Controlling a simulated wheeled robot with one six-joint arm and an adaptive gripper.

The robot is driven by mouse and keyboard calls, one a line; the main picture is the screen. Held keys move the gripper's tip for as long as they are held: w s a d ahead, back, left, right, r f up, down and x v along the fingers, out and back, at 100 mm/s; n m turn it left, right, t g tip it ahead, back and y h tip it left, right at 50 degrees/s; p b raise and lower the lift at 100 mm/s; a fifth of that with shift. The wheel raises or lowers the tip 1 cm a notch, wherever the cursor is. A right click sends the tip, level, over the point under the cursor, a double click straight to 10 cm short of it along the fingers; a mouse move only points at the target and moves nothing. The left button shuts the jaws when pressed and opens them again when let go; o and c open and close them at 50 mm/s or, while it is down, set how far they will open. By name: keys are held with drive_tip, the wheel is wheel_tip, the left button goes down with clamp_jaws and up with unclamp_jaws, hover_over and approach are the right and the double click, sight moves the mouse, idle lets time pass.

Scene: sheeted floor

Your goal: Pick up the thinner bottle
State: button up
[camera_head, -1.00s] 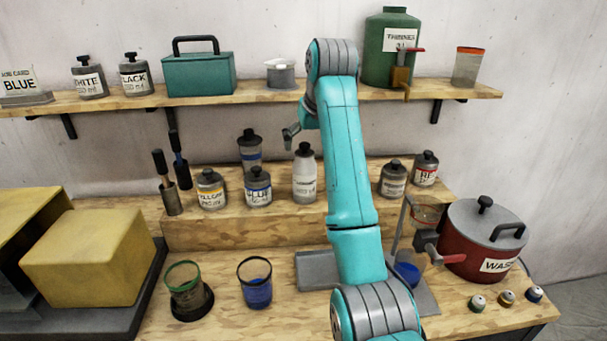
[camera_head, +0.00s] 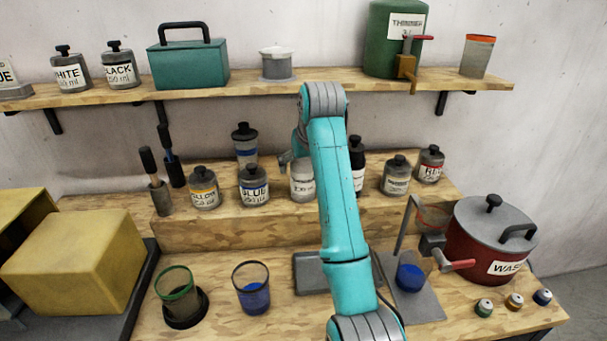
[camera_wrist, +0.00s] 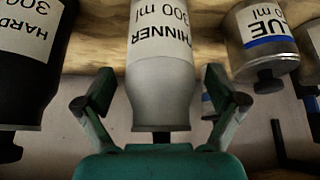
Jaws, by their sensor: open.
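The thinner bottle, pale grey with a white label reading "THINNER 300 ml" (camera_wrist: 160,85), appears upside down in the wrist view. My gripper (camera_wrist: 159,88) is open, with one finger on each side of the bottle's shoulder and gaps between them. In the head view the thinner bottle (camera_head: 301,184) stands on the raised wooden step, its upper part and right edge hidden behind my arm. My gripper is mostly hidden there too.
A dark hardener bottle (camera_wrist: 32,70) and the blue paint bottle (camera_wrist: 262,48) flank the thinner bottle closely. A green thinner drum (camera_head: 394,45) stands on the shelf above. Cups (camera_head: 252,289) and a red wash pot (camera_head: 480,240) stand on the lower bench.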

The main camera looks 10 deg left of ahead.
drive_tip(key=shift+r, duration=0.1)
drive_tip(key=c, duration=1.7)
